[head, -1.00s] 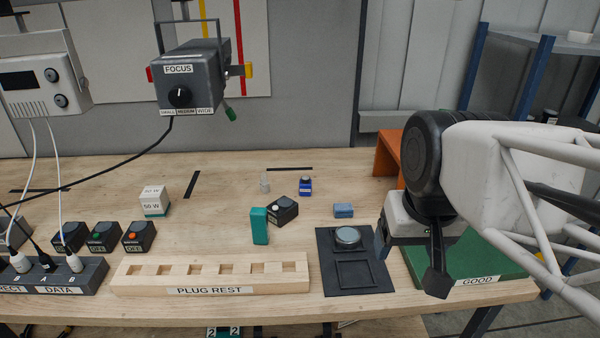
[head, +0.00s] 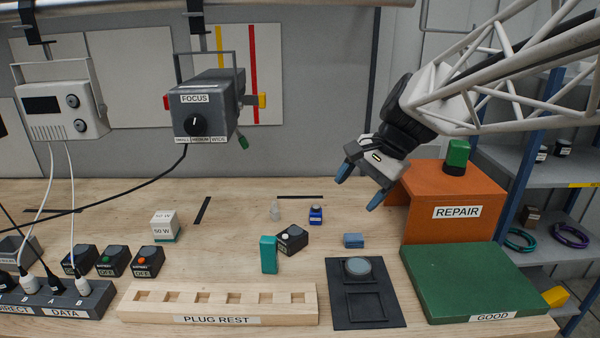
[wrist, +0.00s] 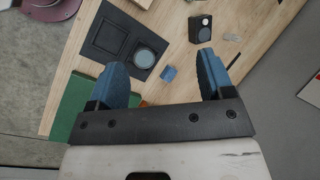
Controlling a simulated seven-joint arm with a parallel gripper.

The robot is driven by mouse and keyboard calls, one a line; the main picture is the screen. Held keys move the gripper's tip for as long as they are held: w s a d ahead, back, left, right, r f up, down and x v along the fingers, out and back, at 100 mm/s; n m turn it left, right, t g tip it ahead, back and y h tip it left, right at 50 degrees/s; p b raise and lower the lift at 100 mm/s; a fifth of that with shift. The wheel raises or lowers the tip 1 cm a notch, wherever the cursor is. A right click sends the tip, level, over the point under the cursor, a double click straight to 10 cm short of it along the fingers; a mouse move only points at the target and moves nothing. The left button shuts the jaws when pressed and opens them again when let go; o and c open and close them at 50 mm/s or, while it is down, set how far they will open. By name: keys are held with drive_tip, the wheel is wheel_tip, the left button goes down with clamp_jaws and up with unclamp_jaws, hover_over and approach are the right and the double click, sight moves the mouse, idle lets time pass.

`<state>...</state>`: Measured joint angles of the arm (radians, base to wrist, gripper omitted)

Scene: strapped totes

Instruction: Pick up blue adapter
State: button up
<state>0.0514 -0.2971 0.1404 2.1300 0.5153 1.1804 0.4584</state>
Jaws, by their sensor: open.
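A small blue block (head: 353,240), which looks like the blue adapter, lies on the wooden bench behind the black tray. It also shows in the wrist view (wrist: 168,73), below and between my fingertips in the picture. A smaller dark blue item (head: 315,215) with a dark top stands farther back to its left; I cannot tell what it is. My gripper (head: 360,188) is open and empty, with blue fingers. It hangs above the bench, higher than the blue block and touching nothing. In the wrist view the gripper (wrist: 161,62) shows both fingers wide apart.
The black tray (head: 338,310) holds a round grey disc (head: 357,266). An orange REPAIR stand (head: 425,213) and a green GOOD pad (head: 470,285) are to the right. A black box (head: 292,238) and a teal block (head: 268,254) stand left of the blue block.

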drive_tip(key=w+a+m+y, duration=0.2)
drive_tip(key=w+m+y, duration=0.25)
drive_tip(key=w, duration=1.15)
drive_tip(key=m+y, duration=0.4)
drive_tip(key=m, duration=0.3)
hover_over(313, 215)
drive_tip(key=w+d, duration=0.2)
drive_tip(key=d, duration=0.3)
wheel_tip(313, 215, down, 4)
drive_tip(key=shift+n+t+h, duration=0.25)
drive_tip(key=shift+t, duration=0.15)
drive_tip(key=f, duration=2.4)
drive_tip(key=shift+s+f, duration=0.2)
drive_tip(key=shift+a, duration=0.15)
drive_tip(key=shift+x, duration=2.45)
drive_tip(key=c, duration=1)
drive_tip(key=shift+c, duration=0.2)
